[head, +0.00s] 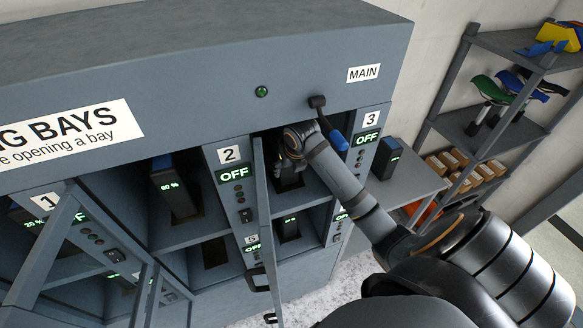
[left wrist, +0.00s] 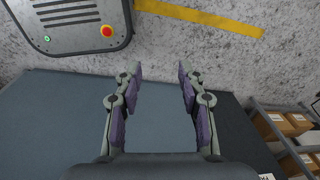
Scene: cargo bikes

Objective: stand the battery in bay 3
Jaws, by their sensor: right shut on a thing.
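Bay 3 is the upper bay left of the panel marked 3 (head: 371,120), whose display reads OFF. Its door (head: 262,205) stands open. My right gripper (head: 290,155) is inside this bay, shut on a dark battery (head: 287,180) that is mostly hidden by the gripper and shadow. I cannot tell whether the battery touches the bay floor. My left gripper (left wrist: 182,80) is open and empty in the left wrist view, above a flat grey-blue surface.
Another battery (head: 388,158) stands on a side table (head: 405,186). Bay 2 holds a battery reading 80 % (head: 173,190). Shelves (head: 490,130) stand at right.

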